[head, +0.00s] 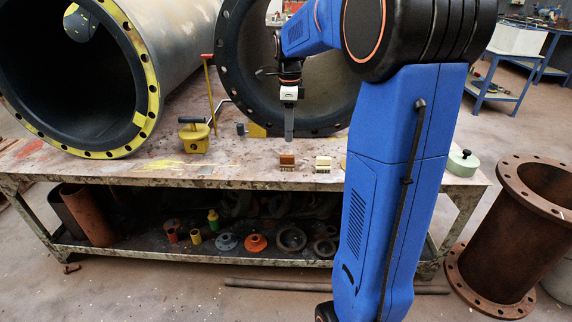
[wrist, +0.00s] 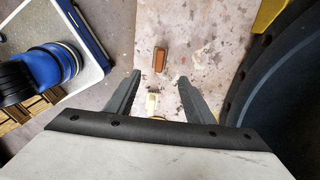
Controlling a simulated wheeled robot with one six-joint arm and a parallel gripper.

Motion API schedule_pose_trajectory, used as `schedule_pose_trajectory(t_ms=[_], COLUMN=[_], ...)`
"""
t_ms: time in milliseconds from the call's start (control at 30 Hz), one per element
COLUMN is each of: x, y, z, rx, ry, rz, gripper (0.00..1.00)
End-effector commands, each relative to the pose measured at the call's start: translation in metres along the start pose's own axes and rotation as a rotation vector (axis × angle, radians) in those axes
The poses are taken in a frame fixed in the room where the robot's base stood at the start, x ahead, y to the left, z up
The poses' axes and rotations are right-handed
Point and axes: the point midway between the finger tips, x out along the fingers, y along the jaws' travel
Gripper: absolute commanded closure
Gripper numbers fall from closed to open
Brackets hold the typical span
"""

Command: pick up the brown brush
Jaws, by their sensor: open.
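The brown brush (head: 287,162) is a small block lying on the worn table top, near its front edge. In the wrist view the brown brush (wrist: 159,60) lies beyond the fingertips, roughly centred between them. My gripper (head: 289,136) points down above the table, just behind the brush. In the wrist view my gripper (wrist: 157,76) has its two fingers spread apart with nothing between them that it touches. A cream brush (head: 323,164) lies just right of the brown one; it also shows in the wrist view (wrist: 152,103).
Large flanged pipes (head: 135,75) stand on the table (head: 240,178) at the left and behind my gripper. A yellow device (head: 194,136) stands left of the brushes. A green pot (head: 462,163) sits at the right end. Parts fill the lower shelf.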

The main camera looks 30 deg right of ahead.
Motion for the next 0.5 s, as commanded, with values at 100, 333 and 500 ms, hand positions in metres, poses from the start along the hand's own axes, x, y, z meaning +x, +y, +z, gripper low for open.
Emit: schedule_pose_trajectory(t_ms=[100, 333, 500], x=[0.022, 0.059, 0.072], y=[0.001, 0.001, 0.001], z=[0.0, 0.0, 0.001], rx=[-0.001, -0.001, -0.002], ry=[0.001, 0.001, 0.0], rz=[0.003, 0.002, 0.0], gripper=[0.52, 0.52, 0.52])
